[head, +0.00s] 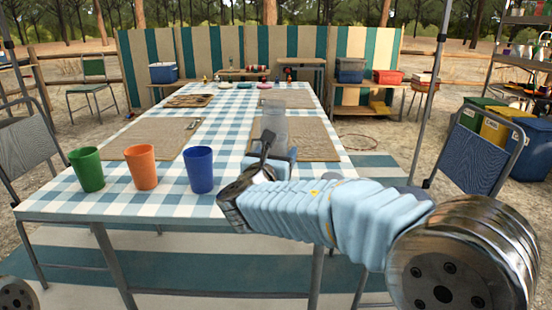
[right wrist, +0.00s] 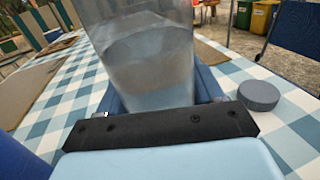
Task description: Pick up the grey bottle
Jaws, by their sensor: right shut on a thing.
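The grey bottle (head: 273,124) is see-through and stands roughly upright near the middle of the table, in front of the right-hand placemat. In the right wrist view the bottle (right wrist: 148,55) fills the space between the blue fingers, with its lower part hidden behind the dark gripper bar. My right gripper (head: 270,152) is shut on it; it also shows in the right wrist view (right wrist: 160,97). I cannot tell whether the bottle's base touches the table. My left gripper is not in view.
Green (head: 87,169), orange (head: 142,167) and blue (head: 199,170) cups stand on the checked tablecloth (head: 125,195) at left. Woven placemats (head: 308,140) lie on the table. A round grey disc (right wrist: 258,95) lies right of the bottle. Chairs (head: 475,150) flank the table.

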